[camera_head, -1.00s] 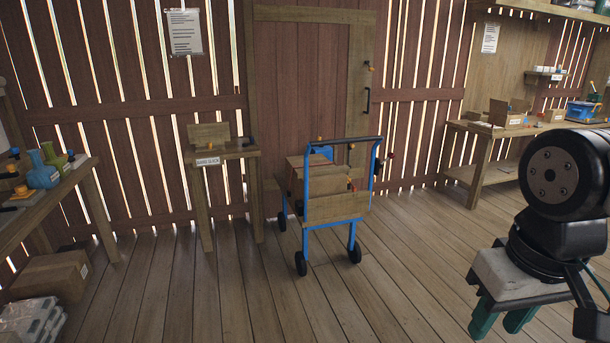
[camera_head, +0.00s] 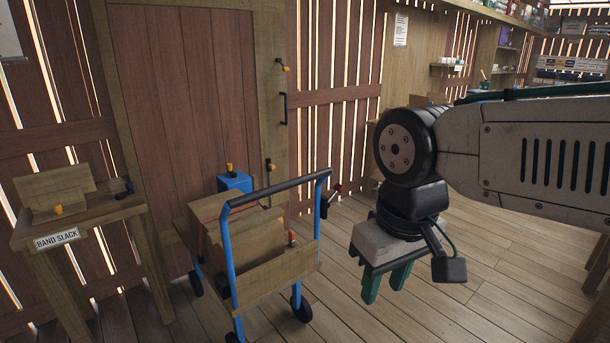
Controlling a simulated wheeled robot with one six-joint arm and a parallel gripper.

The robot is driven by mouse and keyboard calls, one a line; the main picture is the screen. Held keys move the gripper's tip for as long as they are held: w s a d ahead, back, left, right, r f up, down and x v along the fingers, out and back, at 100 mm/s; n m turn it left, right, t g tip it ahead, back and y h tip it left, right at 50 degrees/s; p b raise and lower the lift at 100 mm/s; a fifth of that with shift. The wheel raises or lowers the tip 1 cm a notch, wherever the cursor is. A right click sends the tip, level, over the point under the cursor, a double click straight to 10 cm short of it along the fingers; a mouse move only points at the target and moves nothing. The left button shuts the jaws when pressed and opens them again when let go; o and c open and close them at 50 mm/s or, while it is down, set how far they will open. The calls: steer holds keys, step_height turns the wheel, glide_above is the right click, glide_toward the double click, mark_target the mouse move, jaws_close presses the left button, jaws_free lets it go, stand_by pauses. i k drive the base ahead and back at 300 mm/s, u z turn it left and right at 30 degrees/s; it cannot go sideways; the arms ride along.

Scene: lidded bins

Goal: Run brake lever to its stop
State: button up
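A blue-framed cart (camera_head: 228,252) with wooden panels and a dark push handle stands left of centre. A short dark lever with a red knob (camera_head: 336,189) shows at the right of the cart's handle frame. It looks like the brake lever, but its mounting is partly hidden behind the blue upright. My gripper (camera_head: 385,285) hangs pointing down to the right of the cart, apart from it and from the lever. Its two green fingers are spread with nothing visible between them.
The cart carries a box with a red band and a blue container (camera_head: 235,181). A small table labelled BAND SLACK (camera_head: 57,240) stands at the left. A wooden door (camera_head: 187,100) is behind the cart. Wooden floor (camera_head: 345,300) is free between cart and gripper.

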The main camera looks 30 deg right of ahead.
mark_target(337, 188)
steer(key=i, duration=0.65)
steer(key=z, duration=1.7)
steer(key=i, duration=1.5)
steer(key=u, duration=2.6)
